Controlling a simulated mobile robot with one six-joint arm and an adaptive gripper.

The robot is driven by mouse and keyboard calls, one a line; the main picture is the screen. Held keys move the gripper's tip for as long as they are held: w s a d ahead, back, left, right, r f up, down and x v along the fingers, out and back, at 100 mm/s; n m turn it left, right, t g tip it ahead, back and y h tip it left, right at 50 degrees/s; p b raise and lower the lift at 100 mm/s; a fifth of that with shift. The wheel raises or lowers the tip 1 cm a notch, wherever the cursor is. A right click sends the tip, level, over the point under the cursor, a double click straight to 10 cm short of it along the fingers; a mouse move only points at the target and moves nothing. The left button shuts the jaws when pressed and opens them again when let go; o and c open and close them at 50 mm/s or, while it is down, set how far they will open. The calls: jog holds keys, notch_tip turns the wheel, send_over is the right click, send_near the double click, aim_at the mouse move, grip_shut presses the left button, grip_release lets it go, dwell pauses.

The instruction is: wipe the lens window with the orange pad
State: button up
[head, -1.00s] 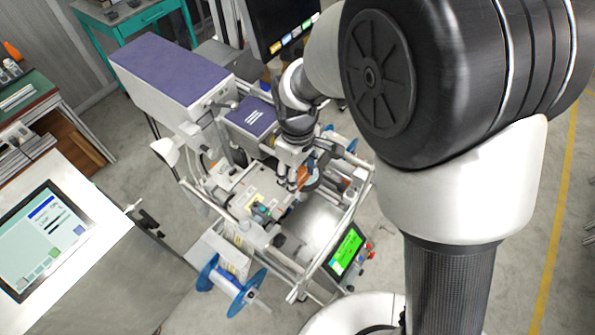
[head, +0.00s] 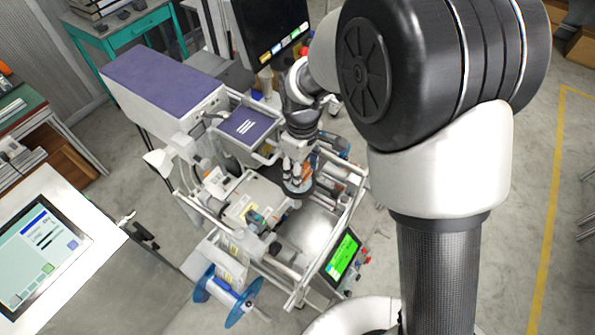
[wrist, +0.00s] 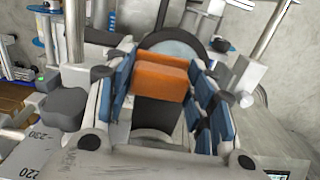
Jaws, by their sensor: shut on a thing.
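The orange pad (wrist: 161,77) is a block held between the blue-lined fingers of my gripper (wrist: 163,95). My gripper (head: 298,172) also shows in the head view, pointing down over the machine, with a bit of orange between its fingers. A round pale glass disc with a dark rim, seemingly the lens window (wrist: 176,48), lies just beyond the pad in the wrist view. The pad overlaps its near part, so I cannot tell whether they touch. In the head view the disc (head: 299,187) sits right below the fingertips, partly hidden by them.
The machine has metal rails and posts around the work spot, and a green-lit screen (head: 342,257) at its front right. A blue reel (head: 228,297) hangs at its front. A purple-topped cabinet (head: 165,82) stands behind left. Open floor lies to the right.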

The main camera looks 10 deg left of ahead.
aim_at(291, 190)
jog(key=shift+w+d, duration=0.15)
jog(key=shift+w, duration=0.25)
jog(key=shift+w+r, duration=0.2)
jog(key=shift+w, duration=0.05)
jog(key=shift+s+a, duration=0.15)
jog(key=shift+s, duration=0.4)
jog(key=shift+s+a, duration=0.15)
jog(key=shift+s, duration=0.4)
jog(key=shift+s+a+f, duration=0.15)
jog(key=shift+s+a, duration=0.25)
jog(key=shift+s, duration=0.45)
jog(key=shift+s+a+f, duration=0.1)
jog(key=shift+s+a, duration=0.25)
jog(key=shift+s, duration=0.45)
jog(key=shift+r+p, duration=2)
jog(key=shift+r, duration=1.05)
